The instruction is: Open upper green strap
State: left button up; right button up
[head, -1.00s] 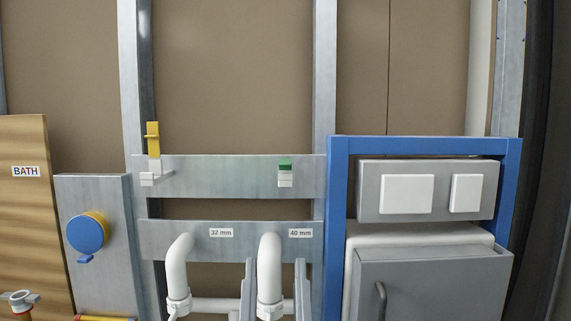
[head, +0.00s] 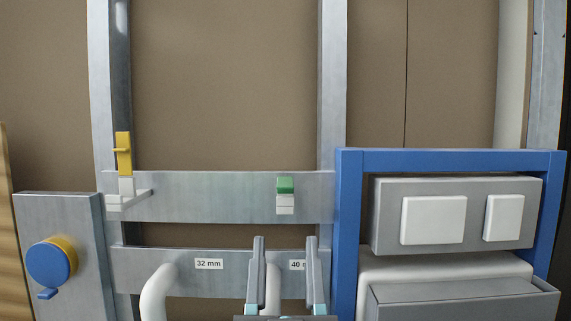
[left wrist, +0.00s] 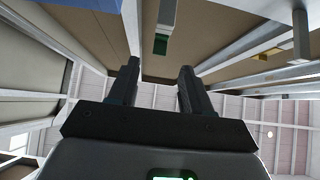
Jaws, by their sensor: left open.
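The upper green strap (head: 285,185) is a small green piece on top of a white block (head: 285,204), fixed to the upper grey metal crossbar. In the left wrist view the green strap (left wrist: 160,45) shows beyond and between the fingers. My left gripper (head: 285,242) is open and empty, its two grey fingers pointing up. In the head view it appears just below the green strap, in front of the lower rail, with a visible gap. The left gripper also shows in the left wrist view (left wrist: 158,72). My right gripper is not in view.
A yellow strap (head: 123,152) stands upright above a white bracket at the left. White pipes (head: 157,290) rise in front of the lower rail. A blue frame (head: 348,230) with white plates is to the right. A blue knob (head: 50,262) sits at far left.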

aim_at(286, 184)
pick_arm(q)
jog(key=x, duration=0.2)
jog(key=p+x, duration=0.1)
jog(key=x, duration=0.1)
jog(key=s+r+p+x, duration=0.1)
jog(key=x, duration=0.1)
jog(key=shift+w+a+r, duration=0.1)
jog(key=shift+w+r, duration=0.05)
jog(key=x, duration=0.1)
jog(key=p+x, duration=0.1)
jog(key=x, duration=0.2)
jog(key=shift+w+f+p, duration=0.25)
jog(key=shift+w+p, duration=0.1)
jog(key=shift+p, duration=0.05)
jog(key=shift+r, duration=0.35)
jog(key=shift+w+f, duration=0.1)
jog(key=shift+w, duration=0.25)
jog(key=shift+s, duration=0.1)
grip_shut()
